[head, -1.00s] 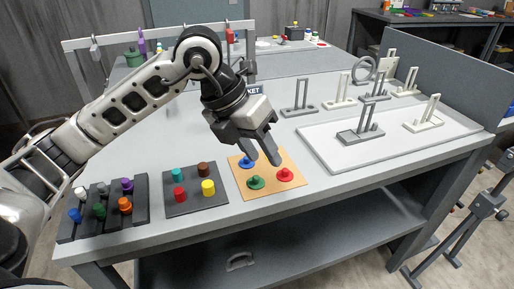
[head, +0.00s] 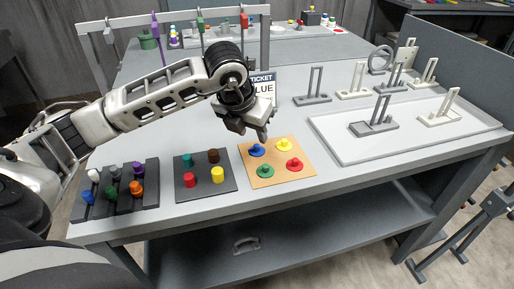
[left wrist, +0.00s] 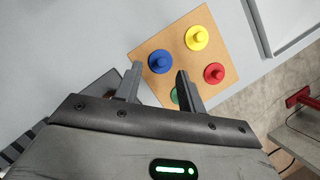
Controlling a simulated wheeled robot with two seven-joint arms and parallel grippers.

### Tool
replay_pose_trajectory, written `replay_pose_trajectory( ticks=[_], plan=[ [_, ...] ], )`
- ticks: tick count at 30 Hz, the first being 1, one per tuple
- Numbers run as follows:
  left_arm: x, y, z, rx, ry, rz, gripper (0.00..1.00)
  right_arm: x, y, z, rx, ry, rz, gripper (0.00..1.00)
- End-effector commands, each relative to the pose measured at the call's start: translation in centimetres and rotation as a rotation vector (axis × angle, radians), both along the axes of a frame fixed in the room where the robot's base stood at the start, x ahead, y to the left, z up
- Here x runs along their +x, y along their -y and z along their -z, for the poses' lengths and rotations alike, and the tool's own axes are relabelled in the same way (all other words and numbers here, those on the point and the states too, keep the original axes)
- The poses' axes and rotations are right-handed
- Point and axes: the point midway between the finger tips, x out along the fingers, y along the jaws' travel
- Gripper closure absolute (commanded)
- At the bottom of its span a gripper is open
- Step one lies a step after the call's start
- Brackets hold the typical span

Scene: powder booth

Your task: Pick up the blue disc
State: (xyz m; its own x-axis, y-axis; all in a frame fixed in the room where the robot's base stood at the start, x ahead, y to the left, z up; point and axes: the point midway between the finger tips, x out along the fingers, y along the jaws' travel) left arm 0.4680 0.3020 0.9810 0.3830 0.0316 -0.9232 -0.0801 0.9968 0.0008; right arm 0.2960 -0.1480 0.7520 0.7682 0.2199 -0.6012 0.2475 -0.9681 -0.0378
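The blue disc (head: 257,150), with a small knob on top, lies at the back left of a tan square board (head: 281,164) on the grey table. It also shows in the left wrist view (left wrist: 160,62). My left gripper (head: 253,135) is above the back left of the board, near the blue disc and apart from it. In the left wrist view its two fingers (left wrist: 159,72) are spread and empty, and the blue disc shows between their tips. My right gripper is in neither view.
The board also holds a yellow disc (head: 283,145), a red disc (head: 294,164) and a green disc (head: 265,171). A dark tray with colored pegs (head: 205,175) and a slotted black rack (head: 150,200) stand left. A sign (head: 262,85) stands behind; a white tray (head: 400,150) lies right.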

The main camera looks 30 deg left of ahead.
Motion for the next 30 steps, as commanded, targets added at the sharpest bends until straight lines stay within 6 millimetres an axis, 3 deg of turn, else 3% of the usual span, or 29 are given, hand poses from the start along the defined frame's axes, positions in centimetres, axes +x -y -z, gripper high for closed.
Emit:
replay_pose_trajectory(
  ticks=[9, 17, 21, 30],
  plan=[
    [1.3, 0.3, 4.0, -0.002, -0.005, 0.001, 0.61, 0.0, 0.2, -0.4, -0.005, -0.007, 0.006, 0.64],
    [1.4, 0.3, 4.4, -0.002, -0.003, 0.002, 0.61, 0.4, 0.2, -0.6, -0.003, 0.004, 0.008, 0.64],
    [1.4, 0.3, 4.4, -0.002, -0.003, 0.002, 0.87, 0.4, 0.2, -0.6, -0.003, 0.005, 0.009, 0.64],
    [1.4, 0.3, 4.3, -0.002, -0.003, 0.002, 0.87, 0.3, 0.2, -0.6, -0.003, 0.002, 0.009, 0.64]
  ],
)
